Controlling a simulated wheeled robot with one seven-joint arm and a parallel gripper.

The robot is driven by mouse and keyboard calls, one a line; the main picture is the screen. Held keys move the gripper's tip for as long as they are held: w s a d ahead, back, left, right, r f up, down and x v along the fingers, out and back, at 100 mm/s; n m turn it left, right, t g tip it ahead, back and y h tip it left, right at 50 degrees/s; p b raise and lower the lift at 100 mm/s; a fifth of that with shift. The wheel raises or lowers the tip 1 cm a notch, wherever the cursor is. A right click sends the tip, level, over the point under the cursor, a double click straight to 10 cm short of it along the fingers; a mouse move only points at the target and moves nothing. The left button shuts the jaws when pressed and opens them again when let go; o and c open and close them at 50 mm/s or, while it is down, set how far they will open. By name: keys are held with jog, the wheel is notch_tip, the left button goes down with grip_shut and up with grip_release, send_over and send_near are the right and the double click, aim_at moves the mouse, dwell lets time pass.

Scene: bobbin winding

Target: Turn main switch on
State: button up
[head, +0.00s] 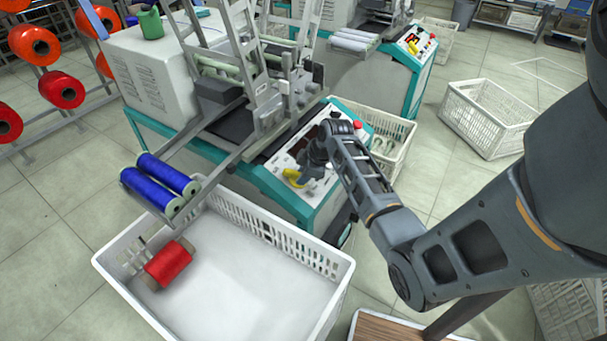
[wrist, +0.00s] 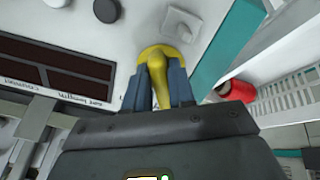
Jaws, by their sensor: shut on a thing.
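The main switch, a yellow rotary handle on a round yellow base, sits on the white control panel (head: 284,160) of the near winding machine. In the wrist view the yellow switch (wrist: 157,60) stands between the two blue-grey fingers of my gripper (wrist: 160,88), which are shut on its handle. In the head view the yellow switch (head: 293,178) is partly hidden by my gripper (head: 303,174), which reaches down to the panel from the right.
Dark display windows (wrist: 55,68) lie left of the switch. A black knob (wrist: 107,10) and a pale toggle (wrist: 181,24) are close by. A red emergency button (head: 359,125) is at the panel's far corner. A white crate (head: 225,285) with a red bobbin (head: 168,264) stands below.

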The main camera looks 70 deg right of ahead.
grip_shut()
jog(key=shift+a+r+m+p, duration=0.1)
jog(key=shift+a+m+p, duration=0.05)
jog(key=shift+m+p, duration=0.75)
jog(key=m+p, duration=0.2)
jog(key=m, duration=0.1)
jog(key=shift+m, duration=0.3)
jog(key=m+p, duration=0.1)
jog(key=m, duration=0.2)
jog(key=shift+a+p, duration=0.1)
jog(key=shift+p, duration=0.25)
jog(key=shift+m+p, duration=0.6)
jog(key=shift+m, duration=1.2)
